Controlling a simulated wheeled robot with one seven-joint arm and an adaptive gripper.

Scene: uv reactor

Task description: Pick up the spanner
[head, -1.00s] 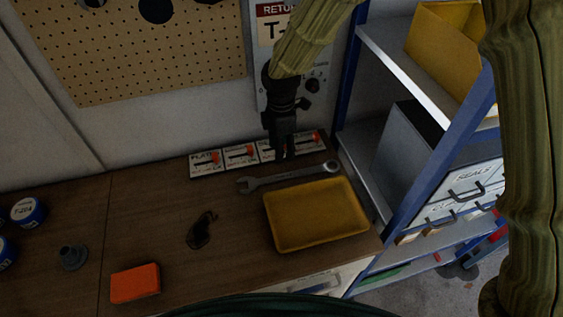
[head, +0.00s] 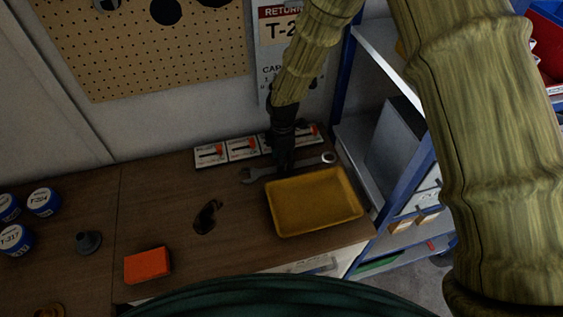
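The spanner (head: 314,161) is a grey metal wrench lying on the brown wooden bench behind the yellow tray. Its open jaw (head: 249,176) points left and its ring end (head: 328,157) points right. My gripper (head: 284,168) is dark and points down at the middle of the spanner's shaft, hiding that part. The fingers are small and dark here, so I cannot tell whether they are open, shut or touching the spanner.
The yellow tray (head: 315,228) sits just in front of the spanner. White cards with orange marks (head: 243,148) lie behind it by the wall. A blue-framed shelf (head: 405,190) stands to the right. An orange block (head: 147,265) and several tins (head: 43,201) are at left.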

